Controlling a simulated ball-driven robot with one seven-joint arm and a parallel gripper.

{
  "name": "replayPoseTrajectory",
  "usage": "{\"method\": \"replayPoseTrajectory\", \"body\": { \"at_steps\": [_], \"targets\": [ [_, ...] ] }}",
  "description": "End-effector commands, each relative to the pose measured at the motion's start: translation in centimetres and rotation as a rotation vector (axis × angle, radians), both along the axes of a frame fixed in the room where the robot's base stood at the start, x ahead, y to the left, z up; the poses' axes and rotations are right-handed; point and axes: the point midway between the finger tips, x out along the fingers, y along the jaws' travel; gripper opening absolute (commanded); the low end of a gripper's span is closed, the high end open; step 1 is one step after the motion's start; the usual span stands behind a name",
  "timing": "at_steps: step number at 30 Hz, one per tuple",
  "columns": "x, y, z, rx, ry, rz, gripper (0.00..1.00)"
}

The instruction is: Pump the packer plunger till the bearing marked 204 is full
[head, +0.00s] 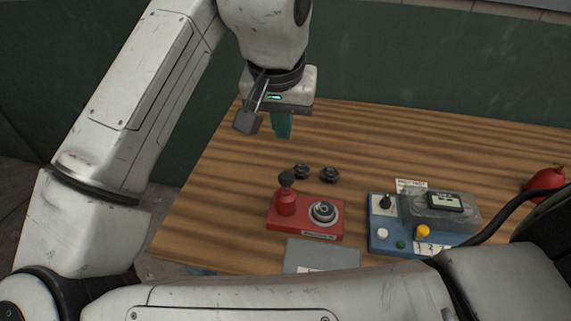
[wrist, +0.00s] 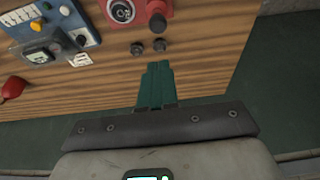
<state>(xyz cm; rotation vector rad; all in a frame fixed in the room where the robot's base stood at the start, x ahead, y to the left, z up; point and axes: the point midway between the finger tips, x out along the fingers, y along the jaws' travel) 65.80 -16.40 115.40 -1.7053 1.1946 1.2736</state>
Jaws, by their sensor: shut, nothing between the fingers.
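The red packer (head: 270,222) stands on the table, with a plunger (head: 287,180) topped by a dark knob at its left. A metal ringed bearing (head: 323,211) sits on its right part; I cannot read a number on it. Two small dark round pieces, a left one (head: 302,171) and a right one (head: 330,175), lie just behind the packer; they may be other bearings. My gripper (head: 283,134) is shut and empty, above the table behind and apart from the packer. Its teal fingers show in the wrist view (wrist: 156,72), with the packer (wrist: 154,10) beyond, cut off at the top.
A blue tester box (head: 380,238) with knobs, buttons and a small display stands to the right. A grey plate (head: 320,255) lies in front of the packer. A red bulb (head: 545,182) with a black hose is at far right. The table's left and back are clear.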

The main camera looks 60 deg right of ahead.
Motion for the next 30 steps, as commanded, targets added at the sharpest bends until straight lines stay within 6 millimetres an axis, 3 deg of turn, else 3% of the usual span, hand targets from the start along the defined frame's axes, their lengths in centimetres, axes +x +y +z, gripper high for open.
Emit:
{"method": "replayPoseTrajectory", "body": {
  "at_steps": [12, 18, 30],
  "targets": [
    [0.7, -2.1, -7.7, 0.0, 0.003, 0.0, 0.0],
    [0.8, -2.2, -10.6, 0.001, 0.002, 0.001, 0.0],
    [0.8, -2.3, -12.1, 0.0, 0.0, 0.0, 0.0]
  ]
}}
